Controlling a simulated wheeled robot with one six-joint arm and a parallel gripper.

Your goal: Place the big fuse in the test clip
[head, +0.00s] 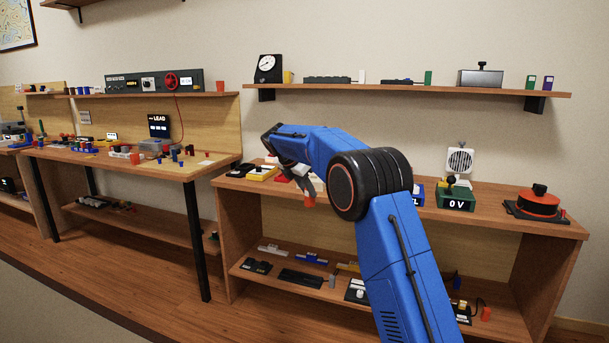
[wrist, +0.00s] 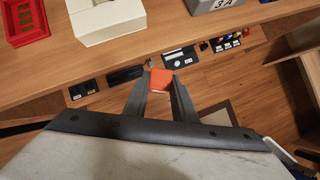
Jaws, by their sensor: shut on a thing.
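My gripper (wrist: 161,92) is shut on an orange block (wrist: 166,80), which sits between the fingertips. The block also shows in the head view (head: 309,199), below my wrist and just in front of the right bench's edge. It is held in the air, clear of the bench top. It may be the big fuse, but no marking on it can be read. I cannot pick out the test clip for certain in either view. My arm hides part of the right bench top.
In the wrist view, a red tray (wrist: 26,35), a cream box (wrist: 108,25) and a grey box marked 3 A (wrist: 214,5) stand on the bench. Several small devices lie on the lower shelf. In the head view, a 0 V meter (head: 455,199) stands right of my arm.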

